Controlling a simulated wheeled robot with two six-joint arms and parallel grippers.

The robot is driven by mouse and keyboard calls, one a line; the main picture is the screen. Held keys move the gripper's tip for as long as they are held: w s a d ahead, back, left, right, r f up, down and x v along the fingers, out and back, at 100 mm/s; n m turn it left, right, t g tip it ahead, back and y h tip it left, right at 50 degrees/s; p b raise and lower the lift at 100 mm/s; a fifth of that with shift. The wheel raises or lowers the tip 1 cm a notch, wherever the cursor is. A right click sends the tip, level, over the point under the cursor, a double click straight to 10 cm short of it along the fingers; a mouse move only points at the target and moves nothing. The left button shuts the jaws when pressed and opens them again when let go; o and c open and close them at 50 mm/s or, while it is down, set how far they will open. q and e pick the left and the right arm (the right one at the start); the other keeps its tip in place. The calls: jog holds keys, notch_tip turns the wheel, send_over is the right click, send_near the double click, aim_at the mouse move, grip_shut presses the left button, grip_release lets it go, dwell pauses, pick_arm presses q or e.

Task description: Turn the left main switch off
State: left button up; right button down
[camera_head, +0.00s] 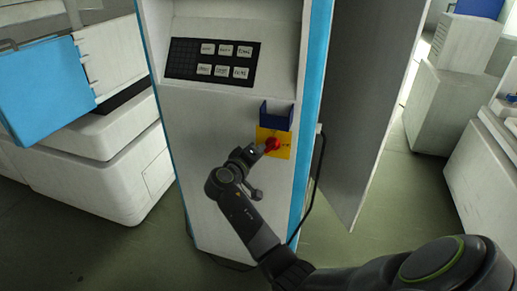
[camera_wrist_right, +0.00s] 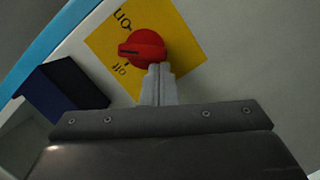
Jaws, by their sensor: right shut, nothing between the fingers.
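A red rotary switch (camera_head: 272,143) sits on a yellow plate (camera_head: 286,152) low on the right side of the white cabinet's front. In the right wrist view the red knob (camera_wrist_right: 147,46) has a dark bar pointing left, between the "on" and "off" markings on the yellow plate (camera_wrist_right: 182,40). My right gripper (camera_head: 261,150) is shut and empty, with its fingertips (camera_wrist_right: 160,70) right at the knob's edge. I cannot tell whether they touch it. It hides part of the plate. No second switch shows. My left gripper is not in view.
The white cabinet (camera_head: 215,140) has blue edges and a black button panel (camera_head: 212,59). A dark blue bracket (camera_head: 276,115) juts out just above the switch, also in the right wrist view (camera_wrist_right: 62,90). A dark cable (camera_head: 318,170) hangs at the cabinet's right side. A grey panel (camera_head: 360,90) stands to the right.

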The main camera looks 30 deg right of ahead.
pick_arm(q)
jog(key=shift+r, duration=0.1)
pick_arm(e)
jog(key=n, duration=0.1)
jog(key=f+n, duration=0.1)
jog(key=shift+d+n+h, duration=0.1)
jog(key=shift+n+h, duration=0.3)
